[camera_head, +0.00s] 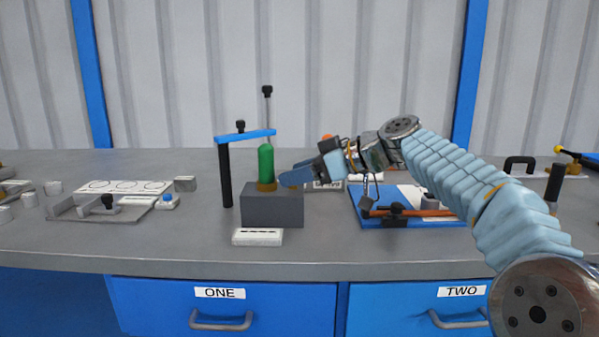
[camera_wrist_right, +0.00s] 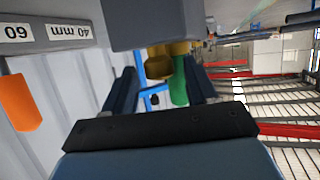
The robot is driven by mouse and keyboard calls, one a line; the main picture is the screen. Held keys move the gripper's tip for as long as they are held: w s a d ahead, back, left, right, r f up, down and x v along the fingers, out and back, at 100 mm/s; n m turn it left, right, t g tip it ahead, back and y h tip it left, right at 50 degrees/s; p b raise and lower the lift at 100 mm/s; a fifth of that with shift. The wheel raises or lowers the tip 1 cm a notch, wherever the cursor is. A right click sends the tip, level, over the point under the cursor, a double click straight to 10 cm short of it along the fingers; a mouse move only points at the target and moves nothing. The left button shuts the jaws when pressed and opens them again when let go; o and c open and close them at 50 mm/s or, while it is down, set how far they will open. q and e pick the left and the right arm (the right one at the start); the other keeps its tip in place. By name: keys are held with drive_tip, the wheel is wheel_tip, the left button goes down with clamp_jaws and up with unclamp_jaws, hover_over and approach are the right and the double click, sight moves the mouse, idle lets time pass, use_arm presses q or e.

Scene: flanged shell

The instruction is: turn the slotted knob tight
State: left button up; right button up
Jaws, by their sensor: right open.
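A green shell (camera_head: 265,160) with a brass flange (camera_head: 267,186) stands upright on a grey block (camera_head: 272,208). A blue bar (camera_head: 246,136) on a black post (camera_head: 225,175) reaches over it, with a dark knob (camera_head: 240,126) on top. I cannot tell whether this is the slotted knob, as no slot shows. My right gripper (camera_head: 288,174) is open just right of the flange. The right wrist view shows the green shell (camera_wrist_right: 180,82) and brass part (camera_wrist_right: 158,62) between or beyond the open fingers (camera_wrist_right: 160,88). Contact cannot be told. My left gripper is out of view.
A thin rod with a black top (camera_head: 267,91) rises behind the shell. A white label plate (camera_head: 257,237) lies before the block. A blue tray (camera_head: 375,221) with tools is right, beneath my arm. A grey fixture (camera_head: 102,208) is left. Bench shows between them.

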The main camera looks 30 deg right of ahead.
drive_tip(key=c, duration=1.1)
drive_tip(key=shift+o, duration=0.2)
